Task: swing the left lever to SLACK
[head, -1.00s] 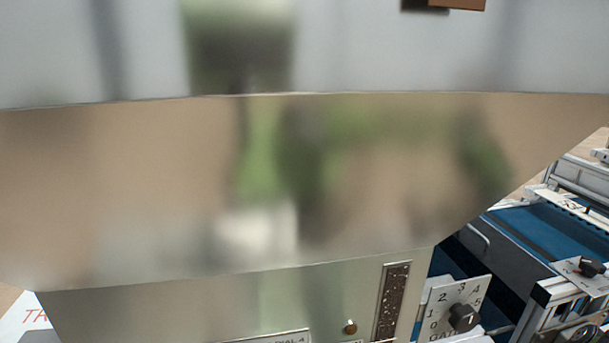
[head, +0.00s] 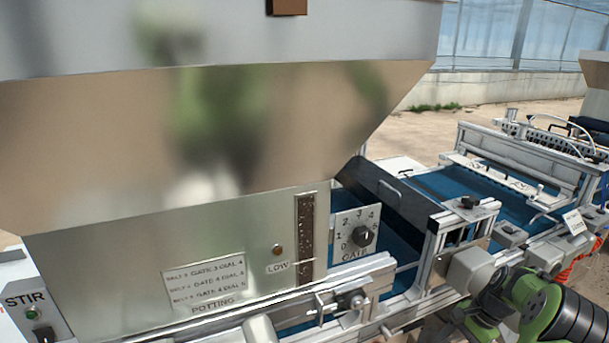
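No lever marked SLACK can be made out in the head view. A black knob (head: 467,202) sits on the metal frame of the blue conveyor (head: 430,185), right of the hopper; I cannot tell if it belongs to a lever. A small metal fitting with a dark knob (head: 350,300) is on the front rail. Green, grey and black links of my arm show at the lower right, in front of the conveyor frame. The fingers of my gripper are not visible.
A large shiny hopper (head: 120,240) fills the left. Beside it is a GATE dial (head: 362,236), with its pointer toward the high numbers. A STIR switch box (head: 35,315) stands at the lower left. A metal rail (head: 345,273) runs along the front. Open floor lies behind.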

